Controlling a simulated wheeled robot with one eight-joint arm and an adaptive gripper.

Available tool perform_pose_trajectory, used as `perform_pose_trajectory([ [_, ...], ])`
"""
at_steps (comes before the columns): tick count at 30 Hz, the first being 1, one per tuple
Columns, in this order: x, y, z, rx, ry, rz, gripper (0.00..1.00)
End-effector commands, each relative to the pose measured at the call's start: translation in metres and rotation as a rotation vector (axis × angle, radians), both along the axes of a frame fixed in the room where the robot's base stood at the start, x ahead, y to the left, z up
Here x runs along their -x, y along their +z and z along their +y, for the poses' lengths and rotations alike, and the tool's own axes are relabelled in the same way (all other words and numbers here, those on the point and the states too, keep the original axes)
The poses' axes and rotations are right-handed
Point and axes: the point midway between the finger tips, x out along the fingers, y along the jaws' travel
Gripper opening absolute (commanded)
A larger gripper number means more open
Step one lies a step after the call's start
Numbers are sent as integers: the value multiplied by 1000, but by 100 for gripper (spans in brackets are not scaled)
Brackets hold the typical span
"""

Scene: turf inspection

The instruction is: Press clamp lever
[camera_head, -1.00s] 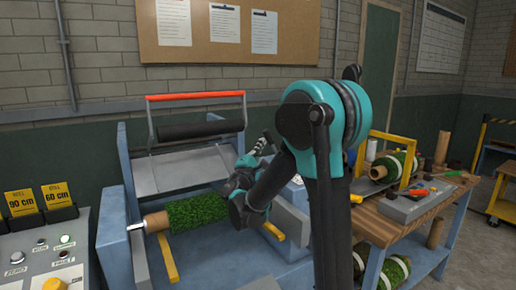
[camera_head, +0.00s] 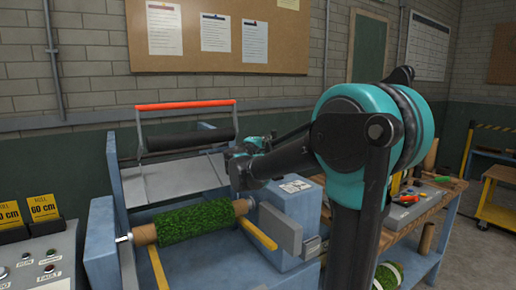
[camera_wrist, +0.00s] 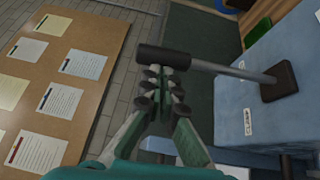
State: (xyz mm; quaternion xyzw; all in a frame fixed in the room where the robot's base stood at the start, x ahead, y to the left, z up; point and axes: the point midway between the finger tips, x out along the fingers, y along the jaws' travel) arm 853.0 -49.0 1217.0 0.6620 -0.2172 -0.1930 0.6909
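The clamp lever shows in the wrist view as a black grip (camera_wrist: 163,57) on a grey metal rod that runs right to a dark square base (camera_wrist: 279,80) on a blue surface. My gripper (camera_wrist: 161,74) has its fingertips drawn together just below the grip in the picture. Nothing shows between the fingers. I cannot tell whether the fingertips touch the grip. In the head view my arm hides the lever. A green turf roll (camera_head: 195,221) lies on a spindle across the blue machine (camera_head: 102,236), left of and below my wrist.
A red bar (camera_head: 186,105) with a black roller (camera_head: 188,137) stands above the machine's grey plate. A control panel (camera_head: 40,265) with yellow cards is at the left. A wooden bench (camera_head: 430,211) with tools is at the right. A pinboard (camera_wrist: 65,75) fills the wrist view's left.

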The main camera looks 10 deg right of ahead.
Motion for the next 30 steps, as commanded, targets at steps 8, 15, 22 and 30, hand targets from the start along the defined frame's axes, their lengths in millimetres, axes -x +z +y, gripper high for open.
perform_pose_trajectory([
  [8,-17,10,-45,-240,-7,97,0],
  [15,-29,7,-73,-328,-3,136,0],
  [22,-37,3,-91,-326,-3,135,0],
  [30,-41,0,-99,-324,-1,136,0],
])
